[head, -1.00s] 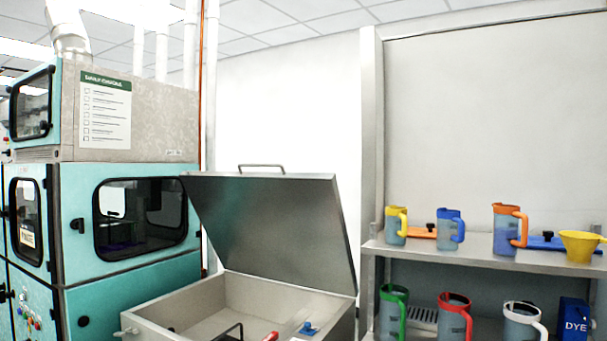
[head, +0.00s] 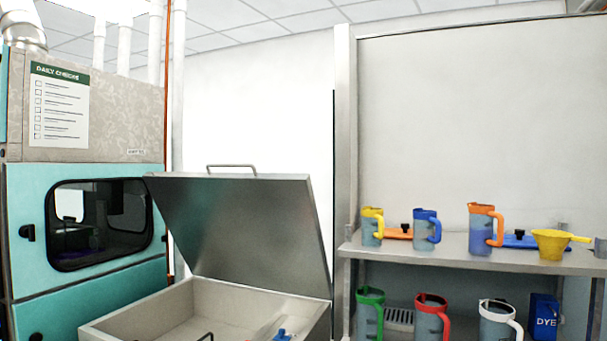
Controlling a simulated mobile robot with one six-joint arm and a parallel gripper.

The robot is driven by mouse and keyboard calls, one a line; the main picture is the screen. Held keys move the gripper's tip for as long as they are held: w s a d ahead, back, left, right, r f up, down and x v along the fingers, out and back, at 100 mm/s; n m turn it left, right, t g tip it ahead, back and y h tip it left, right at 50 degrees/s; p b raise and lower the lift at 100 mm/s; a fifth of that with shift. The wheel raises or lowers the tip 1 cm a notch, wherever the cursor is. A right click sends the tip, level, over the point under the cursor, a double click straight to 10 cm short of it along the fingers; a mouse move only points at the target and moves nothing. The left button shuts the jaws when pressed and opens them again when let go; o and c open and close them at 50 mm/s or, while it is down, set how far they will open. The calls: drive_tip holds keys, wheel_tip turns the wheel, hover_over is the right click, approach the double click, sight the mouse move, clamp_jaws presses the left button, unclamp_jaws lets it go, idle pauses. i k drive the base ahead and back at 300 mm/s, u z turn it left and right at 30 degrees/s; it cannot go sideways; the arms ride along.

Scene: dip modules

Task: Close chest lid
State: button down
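The chest (head: 130,324) is a pale metal box at the bottom centre of the head view. Its grey metal lid (head: 245,230) stands open, tilted up and back from the rear of the box. A bar handle (head: 231,167) sits on the lid's top edge. Inside the box, a blue knob-like part (head: 282,335) and part of a black handle show at the bottom edge. The chest's front is cut off below. My gripper is not in the view.
A teal machine (head: 80,290) with a dark window stands close on the left. A metal shelf (head: 450,254) on the right holds several coloured jugs and a yellow funnel-like cup (head: 552,243). A blue DYE box (head: 544,312) is on the lower level. A pale wall is behind the lid.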

sight(259, 230)
drive_tip(key=i, duration=0.95)
